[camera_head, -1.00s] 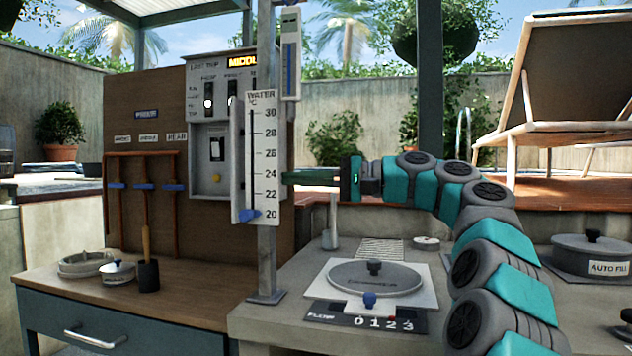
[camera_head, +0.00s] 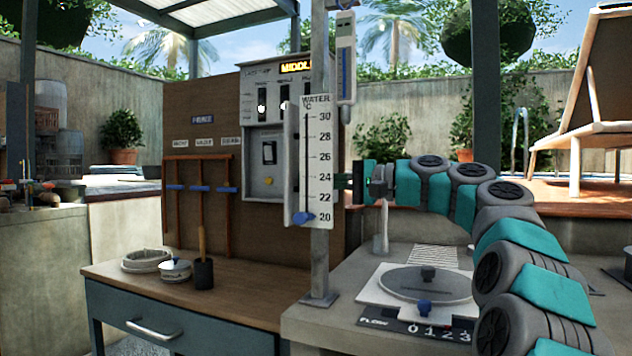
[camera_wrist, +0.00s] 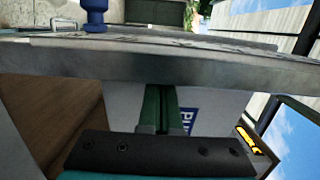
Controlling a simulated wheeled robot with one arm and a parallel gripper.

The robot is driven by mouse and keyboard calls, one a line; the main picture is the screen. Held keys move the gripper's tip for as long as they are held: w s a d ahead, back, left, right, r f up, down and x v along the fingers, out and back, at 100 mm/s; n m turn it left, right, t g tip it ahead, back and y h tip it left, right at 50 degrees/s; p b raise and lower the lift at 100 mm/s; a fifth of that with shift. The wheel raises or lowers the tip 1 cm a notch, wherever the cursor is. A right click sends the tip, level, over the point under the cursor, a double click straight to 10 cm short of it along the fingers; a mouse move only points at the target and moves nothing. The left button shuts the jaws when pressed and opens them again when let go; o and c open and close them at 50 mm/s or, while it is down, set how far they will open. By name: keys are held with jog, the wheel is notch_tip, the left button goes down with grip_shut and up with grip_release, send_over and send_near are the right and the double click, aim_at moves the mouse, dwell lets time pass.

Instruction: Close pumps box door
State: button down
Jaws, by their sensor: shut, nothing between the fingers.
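The grey pumps box (camera_head: 262,170) is mounted on the brown board, with a lit display on top and a switch inside its lower recess. A pale panel, seemingly its open door (camera_head: 291,160), shows nearly edge-on at the box's right, partly hidden by the water gauge. In the wrist view a pale panel (camera_wrist: 218,125) bears a partly hidden blue label starting "PU". My gripper (camera_wrist: 160,92) is shut and empty, its green fingers pointing toward that panel. In the head view my gripper (camera_head: 344,181) reaches left behind the gauge and post; its tips are hidden, so contact cannot be told.
The white water gauge (camera_head: 318,165) and its metal post (camera_head: 320,262) stand close in front of my fingers. The gauge's slab (camera_wrist: 90,62) crosses the wrist view. A wooden counter (camera_head: 150,287) holds small pots below the box. A round lid (camera_head: 425,284) lies below my arm.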

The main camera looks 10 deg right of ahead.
jog(key=shift+p+x, duration=0.3)
jog(key=shift+x, duration=0.8)
jog(key=shift+a, duration=0.35)
